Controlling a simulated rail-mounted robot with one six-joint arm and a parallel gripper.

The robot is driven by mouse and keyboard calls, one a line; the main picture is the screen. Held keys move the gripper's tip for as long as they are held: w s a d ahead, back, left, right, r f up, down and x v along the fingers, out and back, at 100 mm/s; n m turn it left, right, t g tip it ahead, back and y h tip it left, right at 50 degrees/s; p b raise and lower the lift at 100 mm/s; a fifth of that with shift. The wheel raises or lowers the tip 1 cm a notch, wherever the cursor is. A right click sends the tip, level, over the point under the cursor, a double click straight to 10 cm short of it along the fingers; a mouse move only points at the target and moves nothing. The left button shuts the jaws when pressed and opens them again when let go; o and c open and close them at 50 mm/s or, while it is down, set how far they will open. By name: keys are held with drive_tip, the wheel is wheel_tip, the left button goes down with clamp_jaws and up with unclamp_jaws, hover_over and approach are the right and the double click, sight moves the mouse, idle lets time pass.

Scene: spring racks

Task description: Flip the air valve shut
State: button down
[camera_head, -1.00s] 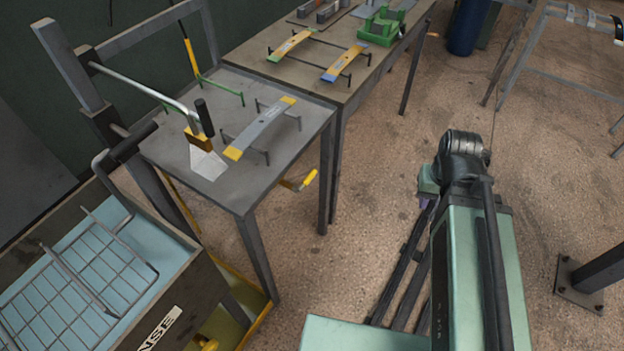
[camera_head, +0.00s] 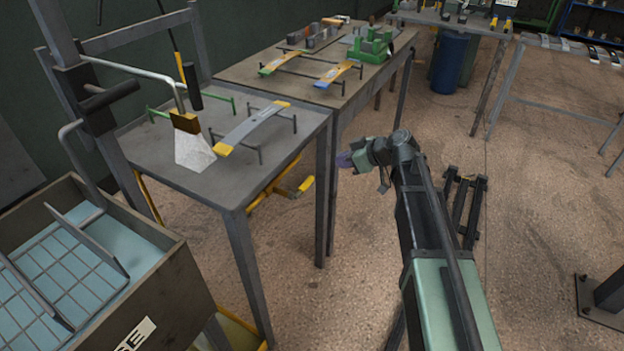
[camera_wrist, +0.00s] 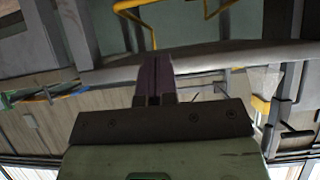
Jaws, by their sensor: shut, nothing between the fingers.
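A yellow handle (camera_head: 303,186) on yellow pipe sits under the right edge of the near grey table; it looks like the air valve's lever. Its exact angle is hard to read. My gripper (camera_head: 344,160) is to the right of that table, in open air, apart from the handle. In the wrist view, its purple fingers (camera_wrist: 154,80) are together with nothing between them. Yellow pipework (camera_wrist: 150,12) crosses the top of the wrist view; I cannot tell which part is the lever.
The near table (camera_head: 200,182) carries a leaf spring (camera_head: 252,128) on a rack. A white spray cone (camera_head: 192,150) hangs over it. A second table (camera_head: 300,92) adjoins behind. A wash basin (camera_head: 160,275) stands at front left.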

drive_tip(key=b, duration=0.6)
hover_over(304, 187)
drive_tip(key=w+d, duration=0.2)
drive_tip(key=d, duration=0.2)
wheel_tip(304, 187, down, 6)
drive_tip(key=f+b, duration=0.2)
drive_tip(key=a+f+b, duration=0.1)
drive_tip(key=shift+w+f, duration=0.25)
drive_tip(key=shift+f, duration=0.05)
drive_tip(key=shift+b, duration=0.35)
